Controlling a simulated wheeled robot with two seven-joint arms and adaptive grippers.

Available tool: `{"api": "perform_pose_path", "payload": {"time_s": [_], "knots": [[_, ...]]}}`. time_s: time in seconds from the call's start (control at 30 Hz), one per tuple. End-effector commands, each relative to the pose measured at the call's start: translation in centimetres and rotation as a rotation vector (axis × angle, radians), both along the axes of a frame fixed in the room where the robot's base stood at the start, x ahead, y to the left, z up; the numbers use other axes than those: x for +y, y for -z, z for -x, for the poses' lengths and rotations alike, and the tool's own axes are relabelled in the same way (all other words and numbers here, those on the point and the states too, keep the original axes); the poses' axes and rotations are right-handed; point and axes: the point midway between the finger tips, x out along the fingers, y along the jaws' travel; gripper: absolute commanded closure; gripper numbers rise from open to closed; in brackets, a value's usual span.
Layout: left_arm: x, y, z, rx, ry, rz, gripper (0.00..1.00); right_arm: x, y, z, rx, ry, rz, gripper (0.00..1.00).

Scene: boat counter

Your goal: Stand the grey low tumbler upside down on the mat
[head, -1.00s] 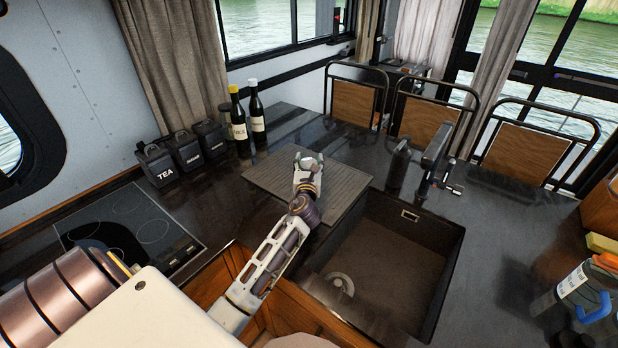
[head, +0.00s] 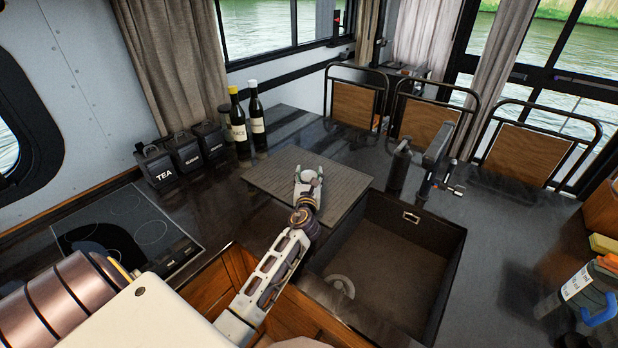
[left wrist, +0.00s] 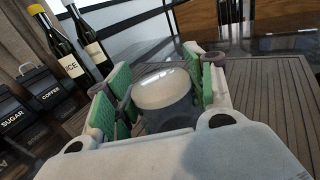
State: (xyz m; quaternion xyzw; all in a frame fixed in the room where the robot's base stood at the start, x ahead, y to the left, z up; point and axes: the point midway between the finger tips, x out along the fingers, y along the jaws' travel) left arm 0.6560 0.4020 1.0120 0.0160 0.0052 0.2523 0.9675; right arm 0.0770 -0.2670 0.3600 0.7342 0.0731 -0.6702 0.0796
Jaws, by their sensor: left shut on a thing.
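The grey low tumbler (left wrist: 165,108) is between the green-padded fingers of my left gripper (left wrist: 158,98). A pale, smooth, rounded end of it faces up in the left wrist view; its lower part is hidden behind the gripper body. In the head view my left gripper (head: 308,180) is over the ribbed grey-brown mat (head: 275,168), shut on the tumbler, which shows only as a small pale shape there. I cannot tell whether the tumbler touches the mat. My right gripper is not in view.
The sink (head: 390,265) opens just right of the mat, with a tap (head: 435,160) behind it. Two bottles (head: 257,120) and several black canisters (head: 158,163) stand to the left. A hob (head: 125,228) lies at lower left. The mat is otherwise bare.

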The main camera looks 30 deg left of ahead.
Motion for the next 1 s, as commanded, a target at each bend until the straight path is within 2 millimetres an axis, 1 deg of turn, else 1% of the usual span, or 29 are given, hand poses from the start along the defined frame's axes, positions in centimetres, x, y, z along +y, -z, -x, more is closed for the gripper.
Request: {"api": "perform_pose_path", "payload": {"time_s": [0.23,0.4,0.43,0.57,0.6,1.0], "knots": [[0.0,-0.15,-0.01,-0.002,0.0,0.0,0.77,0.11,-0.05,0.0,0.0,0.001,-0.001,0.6],[0.0,0.17,-0.01,-0.002,0.0,0.0,0.77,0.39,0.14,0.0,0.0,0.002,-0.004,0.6],[0.0,0.23,0.0,0.0,0.0,0.001,0.44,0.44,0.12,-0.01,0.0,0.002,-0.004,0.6],[-0.01,0.2,0.01,0.0,0.0,0.001,0.27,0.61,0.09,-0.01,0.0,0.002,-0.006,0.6],[-0.01,0.2,0.01,0.0,0.0,0.001,0.25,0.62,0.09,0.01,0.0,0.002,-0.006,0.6],[-0.01,0.06,0.0,0.0,0.0,0.001,0.25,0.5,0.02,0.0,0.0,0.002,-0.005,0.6]]}}
